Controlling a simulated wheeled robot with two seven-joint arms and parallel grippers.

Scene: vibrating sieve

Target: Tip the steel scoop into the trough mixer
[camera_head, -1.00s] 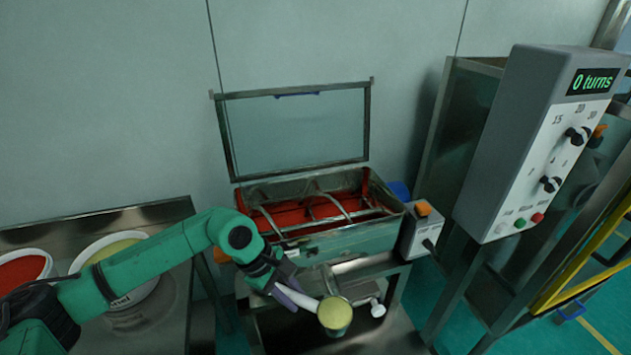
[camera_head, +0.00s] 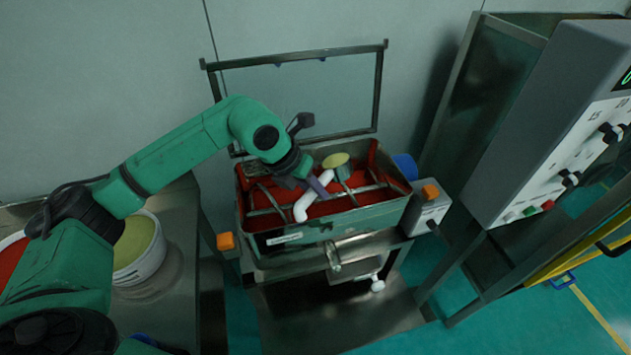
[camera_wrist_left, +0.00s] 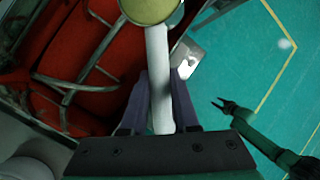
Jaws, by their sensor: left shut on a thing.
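The trough mixer (camera_head: 350,222) has its clear lid raised, and red material with steel mixing bars shows inside. My left gripper (camera_head: 318,186) is shut on the white handle of the steel scoop (camera_head: 345,172) and holds it above the open trough. The scoop's cup shows a yellow-green fill at its mouth. In the left wrist view the white handle of the scoop (camera_wrist_left: 158,75) runs between the fingers of my left gripper (camera_wrist_left: 160,85), and the red trough (camera_wrist_left: 60,50) lies to the left. My right gripper (camera_wrist_left: 230,107) appears there, open and empty, over the green floor.
A tub of yellow-green material (camera_head: 140,250) and a red-filled tub (camera_head: 12,258) stand on the steel table at left. The grey control box (camera_head: 560,130) is at right. A small box with an orange button (camera_head: 428,205) sits beside the mixer. The raised lid (camera_head: 300,98) stands behind.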

